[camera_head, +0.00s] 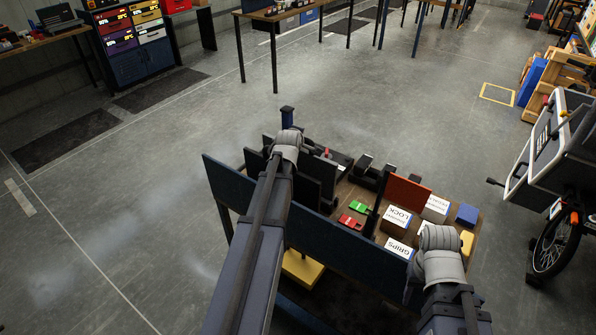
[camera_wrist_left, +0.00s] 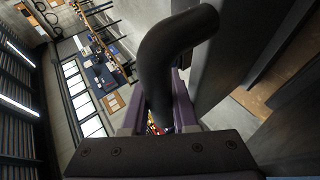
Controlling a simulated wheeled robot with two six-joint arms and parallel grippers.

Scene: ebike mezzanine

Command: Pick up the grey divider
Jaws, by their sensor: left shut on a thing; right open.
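In the head view, dark grey upright panels (camera_head: 318,172) stand at the left part of the workbench (camera_head: 345,190), just right of my left arm. I cannot tell which of them is the grey divider. My left gripper's purple fingers (camera_wrist_left: 155,112) are shut on a dark curved bar (camera_wrist_left: 158,70) in the left wrist view. What the bar belongs to is hidden. In the head view the left fingers are hidden. My right gripper (camera_head: 412,283) is open at the bench's near right, largely hidden by its own wrist.
A red upright panel (camera_head: 407,192) stands mid-bench. White-labelled boxes (camera_head: 397,218), a green block (camera_head: 359,206) and a blue box (camera_head: 467,214) sit around it. A dark blue board (camera_head: 335,240) runs along the near edge. A bike (camera_head: 555,240) stands at right. Open floor lies left.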

